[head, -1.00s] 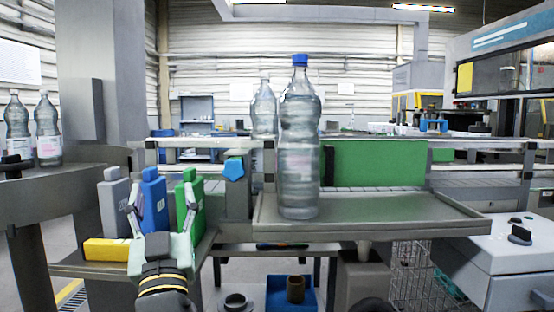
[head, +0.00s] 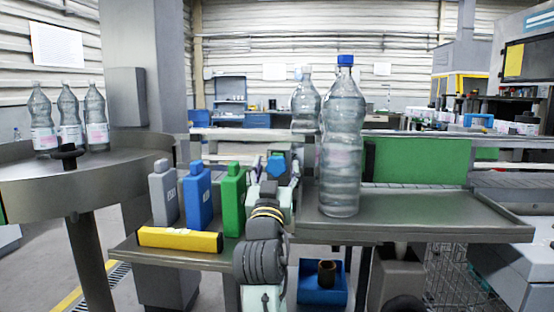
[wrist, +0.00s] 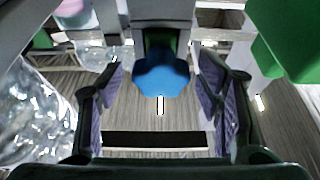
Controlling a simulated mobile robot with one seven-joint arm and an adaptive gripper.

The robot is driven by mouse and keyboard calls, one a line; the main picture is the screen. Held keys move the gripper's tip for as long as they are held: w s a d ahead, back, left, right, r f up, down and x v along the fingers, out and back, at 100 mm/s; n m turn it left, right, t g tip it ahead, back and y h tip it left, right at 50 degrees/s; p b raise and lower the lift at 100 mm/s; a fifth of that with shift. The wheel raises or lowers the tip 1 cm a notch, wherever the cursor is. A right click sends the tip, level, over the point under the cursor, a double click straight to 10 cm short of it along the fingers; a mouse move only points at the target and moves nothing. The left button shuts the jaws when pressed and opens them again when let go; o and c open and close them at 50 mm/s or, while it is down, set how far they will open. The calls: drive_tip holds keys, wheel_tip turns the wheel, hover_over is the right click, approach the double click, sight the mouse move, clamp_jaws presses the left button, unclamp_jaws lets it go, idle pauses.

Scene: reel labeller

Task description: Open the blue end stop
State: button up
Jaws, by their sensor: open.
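The blue end stop (head: 276,167) is a small faceted blue knob on a grey post, at the left end of the grey tray. In the wrist view the blue end stop (wrist: 162,76) sits at upper centre, with a small white mark below it. My gripper (head: 275,174) is open in front of it. In the wrist view its two fingers (wrist: 162,100) stand left and right of the knob with gaps on both sides, and hold nothing. Whether the fingertips reach the knob's depth is hard to tell.
A clear blue-capped bottle (head: 342,145) stands on the tray (head: 440,212) just right of my gripper. A round table (head: 75,185) holds several bottles.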

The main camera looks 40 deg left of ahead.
drive_tip(key=shift+x, duration=0.75)
drive_tip(key=shift+c, duration=0.4)
clamp_jaws()
